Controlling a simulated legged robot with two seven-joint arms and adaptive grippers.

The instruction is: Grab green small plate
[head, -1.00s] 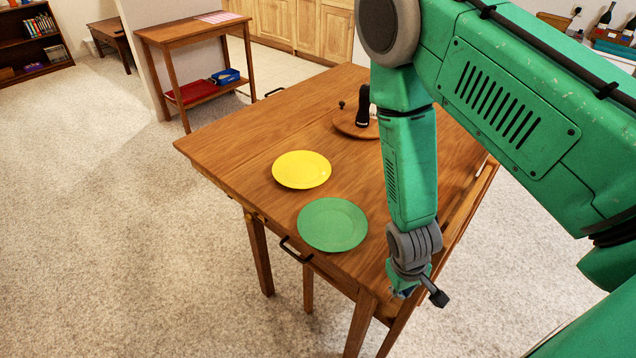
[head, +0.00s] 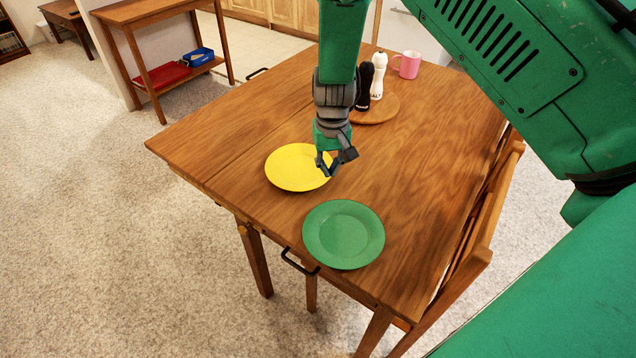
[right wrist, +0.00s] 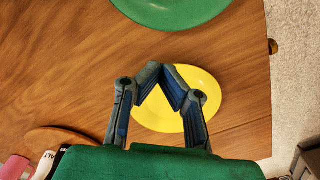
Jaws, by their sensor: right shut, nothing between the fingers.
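The green plate (head: 343,234) lies flat on the wooden table near its front corner. It also shows in the right wrist view (right wrist: 172,8), cut off by the top edge. A yellow plate (head: 290,168) lies behind it and a little to the left, and shows in the right wrist view (right wrist: 172,118). My right gripper (head: 333,172) is over the right edge of the yellow plate, apart from the green plate. In the right wrist view its fingertips (right wrist: 165,75) meet, with nothing between them. My left gripper is not in view.
The wooden table (head: 420,190) has free surface right of the plates. Black and white shakers (head: 377,76) stand on a round wooden board (head: 385,108) at the back, beside a pink mug (head: 407,64). A chair (head: 480,245) stands at the table's right edge.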

